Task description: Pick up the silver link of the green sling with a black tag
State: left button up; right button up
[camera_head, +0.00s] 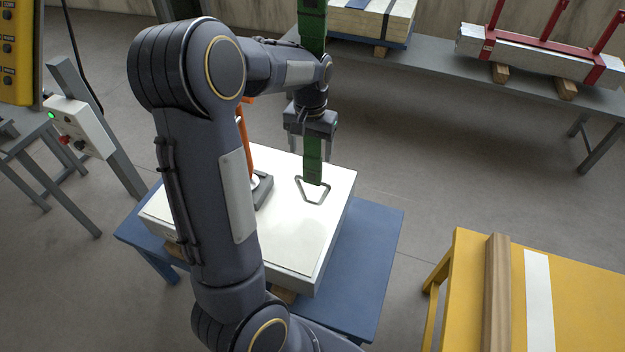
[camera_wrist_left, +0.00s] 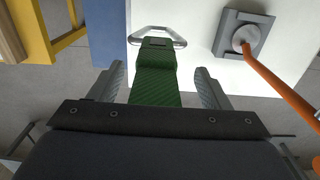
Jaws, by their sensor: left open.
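A green sling (camera_head: 312,168) hangs down from above, with a silver triangular link (camera_head: 302,191) at its lower end, at or just above the white slab's top; I cannot tell whether they touch. In the left wrist view the link (camera_wrist_left: 157,29) is beyond my fingertips, at the end of the green strap (camera_wrist_left: 156,82). My left gripper (camera_head: 311,148) is open above the link, pointing down. Its fingers (camera_wrist_left: 161,82) stand on either side of the strap, with gaps showing. My right gripper is not in view.
The white slab (camera_head: 325,240) rests on a blue table (camera_head: 375,260). An orange rod (camera_wrist_left: 280,82) rises from a grey square fixture (camera_wrist_left: 258,22) beside the sling. A yellow table (camera_head: 580,300) stands at right; a grey bench (camera_head: 445,68) with loads stands behind.

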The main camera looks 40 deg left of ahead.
aim_at(313, 155)
pick_arm(q)
jog(key=f, duration=0.7)
jog(key=shift+w+d+f+p, duration=0.15)
jog(key=shift+w+f+p, duration=0.1)
jog(key=shift+p, duration=0.15)
jog(key=c, duration=1.3)
jog(key=shift+r, duration=1.4)
jog(key=s+a+r+b, duration=0.1)
jog(key=s+r, duration=0.9)
jog(key=s, duration=0.4)
jog(key=shift+a+r+b, duration=0.15)
jog(key=shift+a+b, duration=0.05)
jog(key=shift+b, duration=0.15)
